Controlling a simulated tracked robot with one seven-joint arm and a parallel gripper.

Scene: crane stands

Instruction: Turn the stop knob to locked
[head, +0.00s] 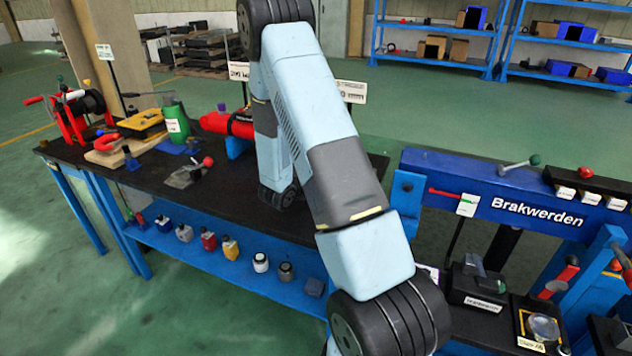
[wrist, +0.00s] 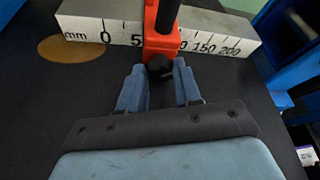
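In the wrist view, an orange stop (wrist: 161,42) sits on a pale beam (wrist: 85,27) with a millimetre scale, between the marks that start with 5 and 150. A dark knob (wrist: 159,67) is on the stop's near face. A dark upright bar rises from the stop. My gripper (wrist: 160,75) is open, with one blue finger to the left of the knob and one to the right. I cannot tell whether either finger touches it. No locked or unlocked mark is readable. In the head view, my arm hides the gripper, and I cannot make out the stop.
A copper-coloured disc (wrist: 64,49) lies by the beam's left end. In the head view, a blue stand lettered "Brakwerden" (head: 495,200) is on the right, with dark boxes below. The dark workbench (head: 140,178) on the left holds several tools. Open green floor (head: 440,105) lies behind.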

